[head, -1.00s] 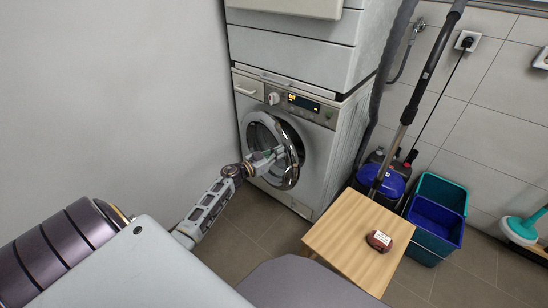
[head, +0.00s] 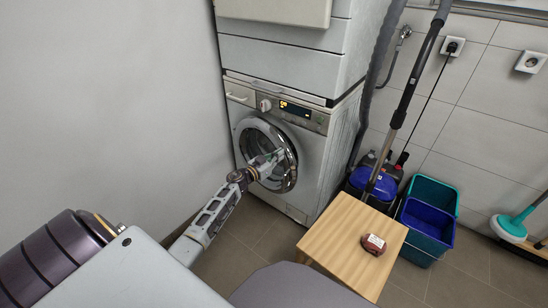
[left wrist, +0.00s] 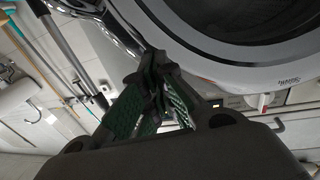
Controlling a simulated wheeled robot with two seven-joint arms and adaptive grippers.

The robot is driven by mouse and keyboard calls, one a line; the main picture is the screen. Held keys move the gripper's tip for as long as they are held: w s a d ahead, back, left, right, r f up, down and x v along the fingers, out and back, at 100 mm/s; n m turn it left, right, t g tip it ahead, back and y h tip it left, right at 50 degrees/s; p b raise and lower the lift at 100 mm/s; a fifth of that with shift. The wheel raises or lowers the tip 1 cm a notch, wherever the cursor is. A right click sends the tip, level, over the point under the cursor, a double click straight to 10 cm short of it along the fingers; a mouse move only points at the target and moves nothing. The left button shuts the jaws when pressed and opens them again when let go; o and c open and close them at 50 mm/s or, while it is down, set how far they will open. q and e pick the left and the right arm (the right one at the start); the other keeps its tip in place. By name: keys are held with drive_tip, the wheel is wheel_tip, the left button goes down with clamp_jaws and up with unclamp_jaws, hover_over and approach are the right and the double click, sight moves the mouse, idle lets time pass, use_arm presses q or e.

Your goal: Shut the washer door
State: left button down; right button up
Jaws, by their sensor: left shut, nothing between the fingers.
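The washer (head: 315,165) is the lower machine of the stack. Its round chrome-rimmed door (head: 291,172) looks slightly ajar in the head view. The left wrist view shows the chrome door rim (left wrist: 110,22) at top left, apart from the washer's round opening rim (left wrist: 225,72) at right. My left gripper (head: 277,156) is shut and empty, its fingertips in front of the door. Its green-padded fingers (left wrist: 155,72) are close to the chrome rim in the left wrist view; I cannot tell whether they touch. My right gripper is not in view.
A dryer (head: 280,60) sits on the washer. A wooden stool (head: 345,235) with a small dark red object (head: 373,244) stands in front right. Blue and teal buckets (head: 428,215) and a vacuum cleaner (head: 372,183) are behind it. A bare wall (head: 110,100) is at left.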

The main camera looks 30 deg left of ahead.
sight(289, 149)
use_arm(q)
drive_tip(key=w+y, duration=0.1)
drive_tip(key=w+d+n, duration=0.1)
drive_tip(key=w, duration=0.1)
drive_tip(key=w+y, duration=0.1)
drive_tip(key=w, duration=0.1)
drive_tip(key=shift+w+d+n+y, duration=0.15)
drive_tip(key=shift+d+n+y, duration=0.15)
drive_tip(key=shift+d, duration=0.05)
drive_tip(key=shift+w+d, duration=0.1)
drive_tip(key=shift+w, duration=0.15)
drive_tip(key=shift+r, duration=0.25)
drive_tip(key=shift+w+r+t+y, duration=0.1)
drive_tip(key=shift+t+y, duration=0.2)
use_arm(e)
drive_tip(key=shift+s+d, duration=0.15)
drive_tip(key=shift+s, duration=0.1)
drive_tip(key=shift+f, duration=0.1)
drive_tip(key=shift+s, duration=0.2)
